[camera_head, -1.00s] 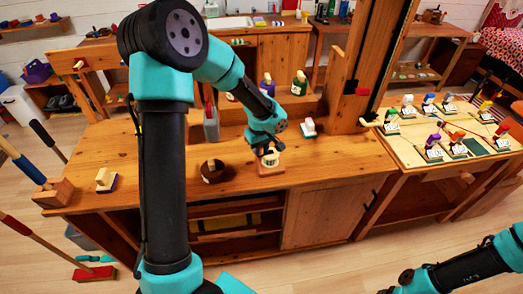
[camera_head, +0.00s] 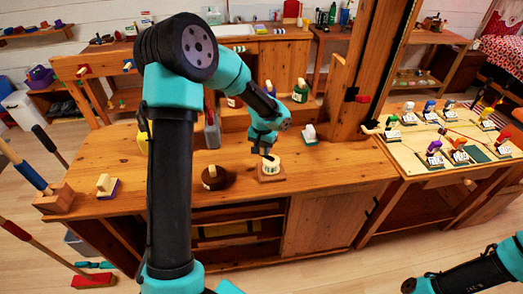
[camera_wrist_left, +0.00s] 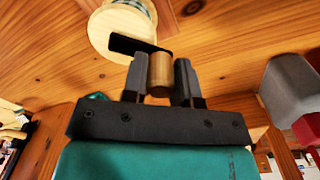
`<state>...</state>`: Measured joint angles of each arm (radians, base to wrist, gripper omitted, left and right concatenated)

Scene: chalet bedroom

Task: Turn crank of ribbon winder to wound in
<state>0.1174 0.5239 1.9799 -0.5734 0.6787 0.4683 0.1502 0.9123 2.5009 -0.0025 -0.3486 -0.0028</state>
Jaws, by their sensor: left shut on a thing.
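The ribbon winder (camera_head: 271,168) stands on the wooden workbench, a pale round drum on a small square wooden base. In the left wrist view the drum (camera_wrist_left: 108,38) shows with a black crank arm (camera_wrist_left: 128,44) that ends in a wooden knob (camera_wrist_left: 160,76). My left gripper (camera_head: 264,151) is over the back of the winder, and in the left wrist view its two fingers (camera_wrist_left: 160,80) are shut around the knob. How far the ribbon is wound cannot be told. My right gripper is out of view; only part of my right arm shows at the lower right.
A dark brown round object (camera_head: 213,177) stands close left of the winder. A wooden post (camera_head: 360,80) rises at the back right. A block with a peg (camera_head: 106,186) is at the far left. The bench front is clear.

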